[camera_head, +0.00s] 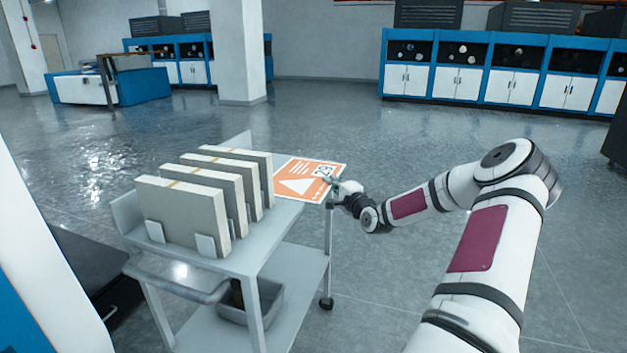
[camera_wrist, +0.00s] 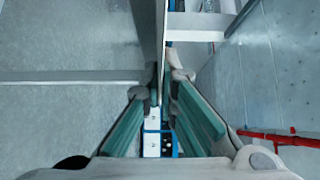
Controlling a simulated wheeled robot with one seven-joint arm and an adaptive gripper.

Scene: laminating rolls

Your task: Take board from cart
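The board (camera_head: 296,186), a thin orange and white sheet with a triangle and the number 29, lies flat at the far right end of the cart's top (camera_head: 262,240). I cannot tell whether it rests on the cart or is slightly above it. My gripper (camera_head: 334,183) is at the board's right edge. In the wrist view the fingers (camera_wrist: 162,97) are close together, with the board (camera_wrist: 160,40) seen edge-on as a thin strip between their tips. The gripper looks shut on it.
Several thick grey slabs (camera_head: 180,216) stand upright in holders on the cart, left of the board. A grey bin (camera_head: 268,300) sits on the lower shelf. Open floor lies behind and to the right. Blue and white cabinets (camera_head: 465,85) line the back wall; a pillar (camera_head: 241,55) stands behind.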

